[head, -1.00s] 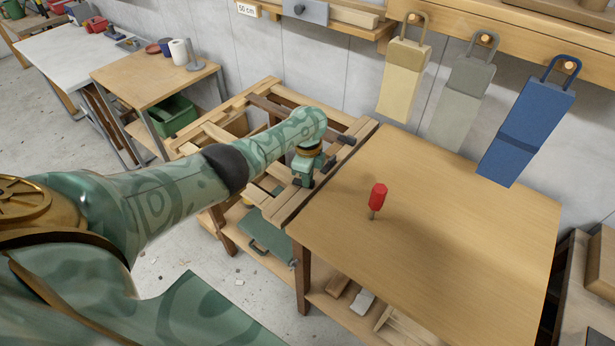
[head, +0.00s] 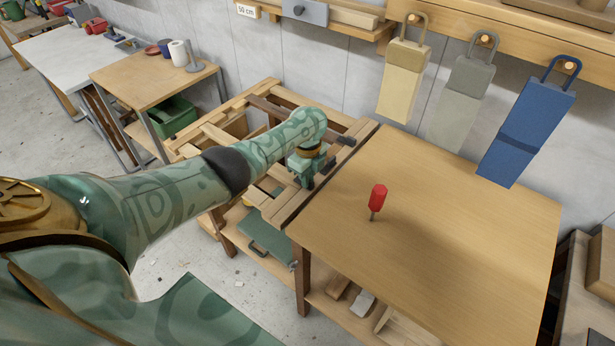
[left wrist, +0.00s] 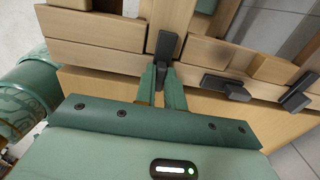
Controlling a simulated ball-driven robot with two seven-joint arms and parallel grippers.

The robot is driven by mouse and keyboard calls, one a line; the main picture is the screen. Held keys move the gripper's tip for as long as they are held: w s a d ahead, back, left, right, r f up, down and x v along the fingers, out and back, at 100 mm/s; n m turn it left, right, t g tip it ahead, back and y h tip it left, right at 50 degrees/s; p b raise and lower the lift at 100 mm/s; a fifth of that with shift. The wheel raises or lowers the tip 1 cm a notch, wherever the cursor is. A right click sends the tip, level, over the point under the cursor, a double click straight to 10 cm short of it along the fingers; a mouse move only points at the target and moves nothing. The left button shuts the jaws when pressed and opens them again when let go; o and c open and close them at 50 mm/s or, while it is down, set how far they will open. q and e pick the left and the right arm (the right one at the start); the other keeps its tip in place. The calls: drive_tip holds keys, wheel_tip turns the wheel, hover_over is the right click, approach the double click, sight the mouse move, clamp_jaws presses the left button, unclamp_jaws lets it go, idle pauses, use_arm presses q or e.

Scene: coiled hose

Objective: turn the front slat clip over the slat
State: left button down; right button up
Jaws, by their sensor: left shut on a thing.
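The front slat clip (left wrist: 166,48) is a black piece at the edge of the wooden slat frame (left wrist: 95,30) in the left wrist view. My left gripper (left wrist: 163,84) is shut on its near end. In the head view my left gripper (head: 308,180) points down at the frame's near right edge, beside the tabletop, and mostly hides this clip. Two other black clips, a middle one (left wrist: 226,87) and a far one (left wrist: 296,93), sit farther along the same edge. I cannot tell how far the held clip lies over its slat. My right gripper is out of view.
A red-handled tool (head: 378,196) stands on the otherwise clear wooden tabletop (head: 450,240) right of the frame. Yellow, grey and blue hanging pieces (head: 527,120) are on the wall rail. A green flat case (head: 268,243) lies on the shelf below.

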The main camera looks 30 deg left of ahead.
use_arm(q)
drive_tip(key=shift+d, duration=0.1)
drive_tip(key=c, duration=1.5)
unclamp_jaws()
wheel_tip(320, 180, up, 16)
drive_tip(key=p, duration=0.8)
drive_tip(key=shift+r+p, duration=0.15)
drive_tip(key=shift+p, duration=0.25)
